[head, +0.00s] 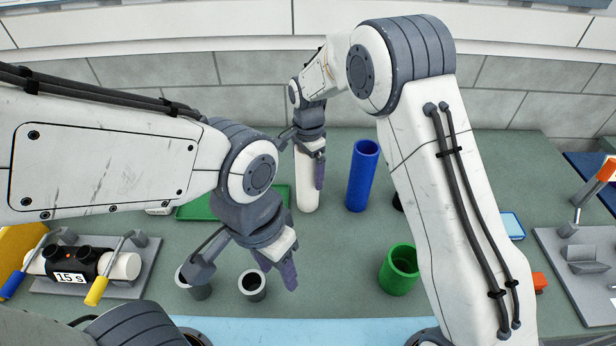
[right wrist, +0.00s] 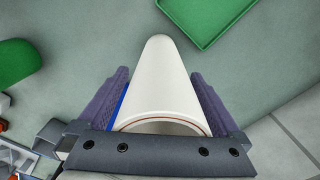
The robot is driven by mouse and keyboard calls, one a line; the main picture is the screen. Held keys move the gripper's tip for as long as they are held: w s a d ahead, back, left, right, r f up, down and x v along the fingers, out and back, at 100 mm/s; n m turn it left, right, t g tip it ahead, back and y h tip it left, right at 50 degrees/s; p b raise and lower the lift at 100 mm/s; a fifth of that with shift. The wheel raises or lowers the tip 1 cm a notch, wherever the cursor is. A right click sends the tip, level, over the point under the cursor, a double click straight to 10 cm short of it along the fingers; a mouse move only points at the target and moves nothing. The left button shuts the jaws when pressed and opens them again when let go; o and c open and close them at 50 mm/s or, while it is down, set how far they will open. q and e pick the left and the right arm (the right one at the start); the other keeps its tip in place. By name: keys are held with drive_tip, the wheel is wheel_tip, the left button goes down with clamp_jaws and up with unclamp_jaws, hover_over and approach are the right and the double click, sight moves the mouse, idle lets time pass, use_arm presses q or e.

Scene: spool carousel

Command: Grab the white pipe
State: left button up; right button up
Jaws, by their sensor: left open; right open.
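The white pipe (head: 307,185) stands upright on the table towards the back, left of the blue pipe. My right gripper (head: 308,165) is at its upper part, and its arm hides the pipe's top in the head view. In the right wrist view the white pipe (right wrist: 160,90) lies between the two open purple fingers of my right gripper (right wrist: 162,95), with its open rim close to the palm. I cannot tell whether a finger touches it. My left gripper (head: 277,268) is open and empty above the table, near the grey cups.
A blue pipe (head: 362,176) stands just right of the white pipe. A short green pipe (head: 399,270) is nearer the front. Grey cups (head: 252,285) stand under my left gripper. A green tray (head: 196,211) lies left of the white pipe. A clamp fixture (head: 85,265) is at left.

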drive_tip(key=c, duration=1.4)
clamp_jaws()
drive_tip(key=shift+r, duration=0.1)
